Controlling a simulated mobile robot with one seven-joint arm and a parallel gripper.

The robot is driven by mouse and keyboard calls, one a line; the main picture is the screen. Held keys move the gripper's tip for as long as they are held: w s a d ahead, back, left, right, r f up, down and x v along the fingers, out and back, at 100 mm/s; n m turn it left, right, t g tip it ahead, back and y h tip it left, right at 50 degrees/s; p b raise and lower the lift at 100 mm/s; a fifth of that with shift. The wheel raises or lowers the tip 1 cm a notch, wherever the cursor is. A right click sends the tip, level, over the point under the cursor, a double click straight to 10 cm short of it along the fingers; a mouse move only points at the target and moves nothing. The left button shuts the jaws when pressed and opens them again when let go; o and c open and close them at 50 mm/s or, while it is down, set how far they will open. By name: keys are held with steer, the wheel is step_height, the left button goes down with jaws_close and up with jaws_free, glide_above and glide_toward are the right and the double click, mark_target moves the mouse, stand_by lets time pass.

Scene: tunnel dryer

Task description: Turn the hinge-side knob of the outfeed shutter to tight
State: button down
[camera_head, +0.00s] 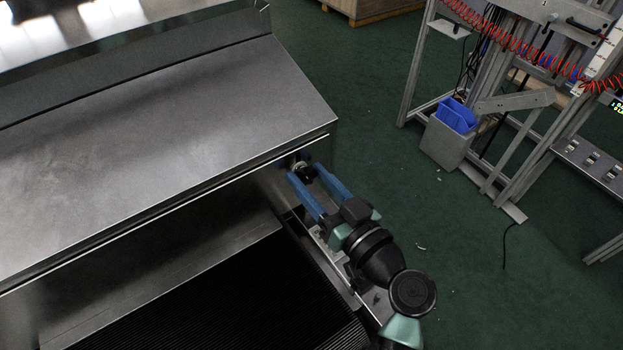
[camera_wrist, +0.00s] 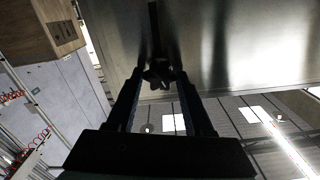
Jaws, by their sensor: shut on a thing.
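A dark lobed knob (camera_head: 304,172) sits on the end of the steel dryer housing (camera_head: 190,90), just under its top edge at the right corner. It also shows as a dark silhouette in the wrist view (camera_wrist: 160,72). My gripper (camera_head: 312,176) reaches up to it from the lower right, its two blue fingers on either side of the knob, shut on it. In the wrist view the fingertips (camera_wrist: 158,76) meet the knob. The knob's turn position cannot be read; it is dark and partly covered by the fingers. The shutter is not clearly distinguishable.
A dark ribbed conveyor belt (camera_head: 210,300) runs under the housing, with a metal side rail (camera_head: 325,255) close below my gripper. Green floor (camera_head: 370,140) lies open to the right. A frame stand with a blue bin (camera_head: 456,115) and red coiled hose stands at the upper right.

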steer(key=m, duration=0.5)
steer(key=shift+d+m, duration=0.1)
steer(key=shift+m, duration=0.2)
steer(key=m+p, duration=0.1)
steer(key=m, duration=0.4)
steer(key=shift+w+m+p, duration=0.1)
steer(key=shift+m+p, duration=0.2)
steer(key=shift+p, duration=0.1)
steer(key=m+p, duration=0.3)
steer(key=m, duration=0.3)
steer(key=shift+d+f, duration=0.1)
steer(key=m+p, duration=0.2)
steer(key=m, duration=0.3)
steer(key=shift+f+p, duration=0.2)
steer(key=shift+p, duration=0.15)
steer(key=shift+m, duration=0.3)
steer(key=shift+c, duration=1.5)
jaws_free()
